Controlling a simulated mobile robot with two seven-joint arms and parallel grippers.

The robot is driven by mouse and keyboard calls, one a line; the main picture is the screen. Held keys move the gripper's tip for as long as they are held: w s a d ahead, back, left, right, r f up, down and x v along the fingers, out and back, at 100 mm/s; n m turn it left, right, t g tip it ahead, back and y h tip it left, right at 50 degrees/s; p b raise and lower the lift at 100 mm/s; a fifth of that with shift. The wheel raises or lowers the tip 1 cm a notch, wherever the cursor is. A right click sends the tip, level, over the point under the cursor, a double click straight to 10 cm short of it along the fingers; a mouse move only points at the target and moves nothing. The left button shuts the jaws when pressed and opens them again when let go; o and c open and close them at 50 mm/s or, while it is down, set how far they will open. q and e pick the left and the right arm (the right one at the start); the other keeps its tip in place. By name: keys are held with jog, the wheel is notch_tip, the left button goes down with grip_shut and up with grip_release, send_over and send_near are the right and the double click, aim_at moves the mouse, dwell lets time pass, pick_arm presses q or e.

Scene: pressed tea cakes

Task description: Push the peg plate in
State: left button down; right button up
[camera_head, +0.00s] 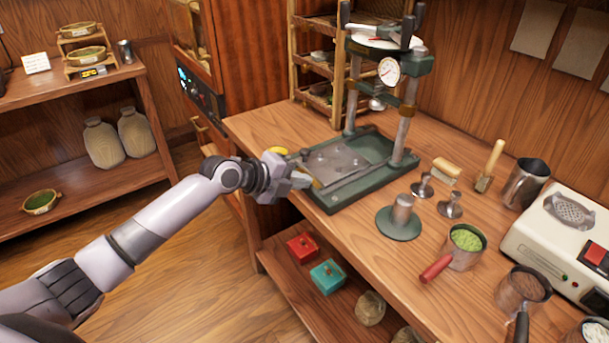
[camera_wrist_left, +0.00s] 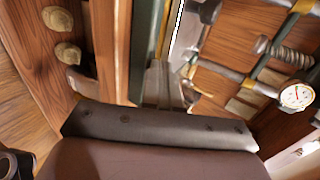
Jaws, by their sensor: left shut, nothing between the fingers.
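The peg plate (camera_head: 332,160) is a flat grey plate with small pegs, lying in the dark green base of the press (camera_head: 372,183). It sits toward the left part of the base, and bare green base shows beyond it. My left gripper (camera_head: 301,181) is shut and empty at the left edge of the base, close to the plate's near left edge. I cannot tell whether it touches the plate. In the left wrist view the fingertips (camera_wrist_left: 160,82) point at the base's edge, and the plate is hard to make out there. My right gripper is not in view.
The press has two upright posts and a dial gauge (camera_head: 389,71). A green-based weight (camera_head: 400,218), small metal stampers (camera_head: 450,206) and a cup of green powder (camera_head: 466,243) stand to its right. Red (camera_head: 303,247) and teal (camera_head: 328,275) boxes lie on the shelf below.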

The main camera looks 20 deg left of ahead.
pick_arm(q)
jog(key=shift+w+d, duration=0.4)
jog(key=shift+w, duration=0.15)
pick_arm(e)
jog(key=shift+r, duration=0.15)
